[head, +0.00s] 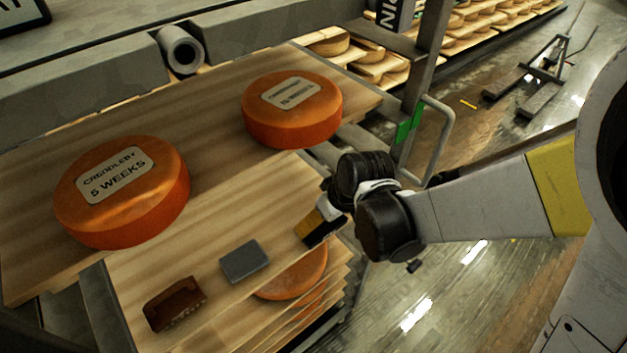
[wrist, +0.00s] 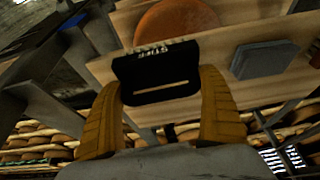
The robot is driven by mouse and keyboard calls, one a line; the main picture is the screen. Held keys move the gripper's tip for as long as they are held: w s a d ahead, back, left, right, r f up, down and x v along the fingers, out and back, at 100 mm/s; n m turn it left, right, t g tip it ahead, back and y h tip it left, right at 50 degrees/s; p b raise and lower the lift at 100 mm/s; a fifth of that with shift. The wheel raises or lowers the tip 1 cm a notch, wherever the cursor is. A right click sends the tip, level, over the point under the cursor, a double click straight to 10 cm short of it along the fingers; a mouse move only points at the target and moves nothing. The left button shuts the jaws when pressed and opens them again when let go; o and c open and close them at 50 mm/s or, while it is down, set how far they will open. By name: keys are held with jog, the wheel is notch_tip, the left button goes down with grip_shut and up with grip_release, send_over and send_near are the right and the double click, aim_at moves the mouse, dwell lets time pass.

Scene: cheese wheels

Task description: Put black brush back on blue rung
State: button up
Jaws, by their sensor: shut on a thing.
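My gripper (head: 318,224) is near the right edge of the lower wooden board in the head view. In the wrist view its two yellow fingers are shut on the black brush (wrist: 156,84), a black block with pale lettering and a slot. In the head view a dark end of the brush (head: 325,236) shows beside the fingers; most of it is hidden. Whether it touches the board is unclear. A blue bar (wrist: 73,21), possibly the blue rung, shows at the wrist view's upper left, apart from the brush. No blue rung is clear in the head view.
A grey block (head: 245,262) and a brown brush-like block (head: 174,304) lie on the lower board (head: 215,297). Two orange cheese wheels, left (head: 122,192) and right (head: 292,110), lie on the upper board. A metal post with green tape (head: 404,132) stands behind my gripper.

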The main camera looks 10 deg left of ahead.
jog(key=w+a, duration=0.1)
jog(key=a, duration=0.1)
jog(key=w+a+b, duration=0.1)
jog(key=w+a, duration=0.1)
jog(key=shift+w+a+f, duration=0.1)
jog(key=shift+w+f+b, duration=0.1)
jog(key=shift+f+b, duration=0.25)
jog(key=shift+b, duration=0.15)
jog(key=shift+r, duration=0.2)
jog(key=shift+f, duration=0.2)
jog(key=o, duration=1)
jog(key=shift+r, duration=0.1)
